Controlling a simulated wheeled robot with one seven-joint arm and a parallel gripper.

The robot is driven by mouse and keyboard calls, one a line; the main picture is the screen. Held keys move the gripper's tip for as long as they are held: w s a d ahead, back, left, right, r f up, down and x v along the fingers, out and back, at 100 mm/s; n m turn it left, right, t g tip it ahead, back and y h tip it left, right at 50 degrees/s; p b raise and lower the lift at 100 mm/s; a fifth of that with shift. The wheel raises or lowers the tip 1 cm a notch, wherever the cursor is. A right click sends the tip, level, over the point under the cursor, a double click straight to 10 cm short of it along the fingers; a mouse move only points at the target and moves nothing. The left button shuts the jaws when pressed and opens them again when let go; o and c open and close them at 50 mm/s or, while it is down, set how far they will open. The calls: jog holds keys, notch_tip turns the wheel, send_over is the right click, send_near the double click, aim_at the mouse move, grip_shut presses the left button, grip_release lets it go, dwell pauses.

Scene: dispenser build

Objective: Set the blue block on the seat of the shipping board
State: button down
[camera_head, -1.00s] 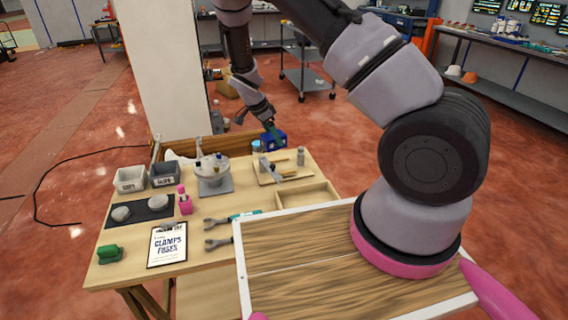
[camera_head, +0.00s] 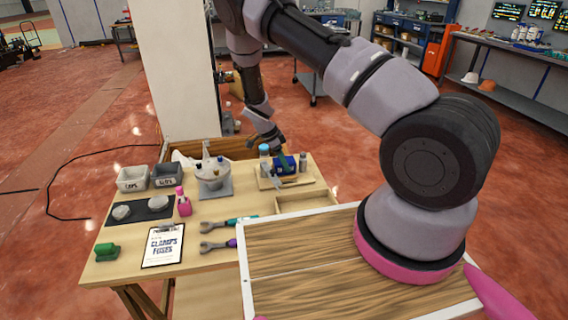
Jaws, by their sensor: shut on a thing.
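The blue block (camera_head: 289,167) is in my gripper (camera_head: 280,158), at the back right of the workbench. My gripper is shut on it and hides part of it. A light wooden board (camera_head: 263,184), which I take to be the shipping board, lies under and around the block at the bench's back right. The block is over this board, between small bottles. I cannot tell whether it touches the board, and the seat is hidden behind the block and gripper.
A blue-capped bottle (camera_head: 264,153) stands left of the block and a grey cylinder (camera_head: 303,162) right of it. A round dispenser (camera_head: 213,172) is farther left. An open wooden tray (camera_head: 306,201) lies in front.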

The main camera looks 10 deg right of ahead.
jog(key=shift+f, duration=0.3)
jog(key=shift+f, duration=0.15)
grip_release()
